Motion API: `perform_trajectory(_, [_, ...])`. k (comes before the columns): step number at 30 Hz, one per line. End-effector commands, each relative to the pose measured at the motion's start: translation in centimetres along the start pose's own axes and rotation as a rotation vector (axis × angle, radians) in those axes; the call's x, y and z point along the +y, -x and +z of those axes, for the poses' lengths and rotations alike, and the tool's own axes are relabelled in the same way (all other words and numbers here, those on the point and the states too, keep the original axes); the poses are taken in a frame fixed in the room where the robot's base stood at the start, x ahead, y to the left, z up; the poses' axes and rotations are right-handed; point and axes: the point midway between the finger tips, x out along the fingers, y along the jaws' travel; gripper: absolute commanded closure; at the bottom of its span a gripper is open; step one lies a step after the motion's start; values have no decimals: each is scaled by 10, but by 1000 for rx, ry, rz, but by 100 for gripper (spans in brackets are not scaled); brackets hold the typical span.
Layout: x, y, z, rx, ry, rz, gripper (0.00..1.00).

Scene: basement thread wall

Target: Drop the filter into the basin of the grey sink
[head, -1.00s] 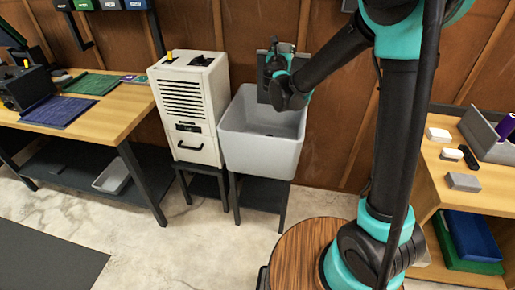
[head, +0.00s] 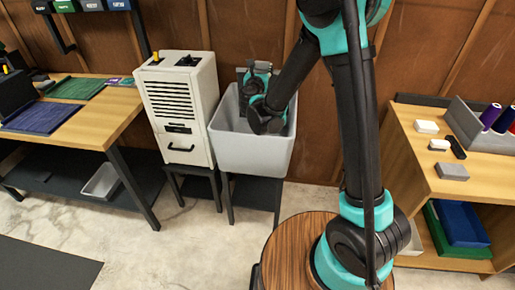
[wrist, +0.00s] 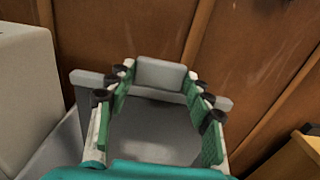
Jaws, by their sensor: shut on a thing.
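The grey sink (head: 250,153) stands against the wooden wall beside a white cabinet, its basin open upward. My gripper (wrist: 160,78) is shut on the filter (wrist: 161,70), with a light grey block between its green-padded fingertips and a grey frame bar behind them.
The white cabinet (head: 178,108) stands close at the sink's left. A wooden workbench (head: 100,122) is farther left. A shelf unit (head: 412,160) with small boxes and thread spools is at the right. The concrete floor (head: 150,255) in front is clear.

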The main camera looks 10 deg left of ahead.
Motion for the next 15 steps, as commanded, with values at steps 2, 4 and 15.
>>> perform_trajectory(2, [0,0,-1,0,0,0,74])
perform_trajectory(4, [0,0,-1,0,0,0,74])
perform_trajectory(15, [0,0,0,0,0,0,25])
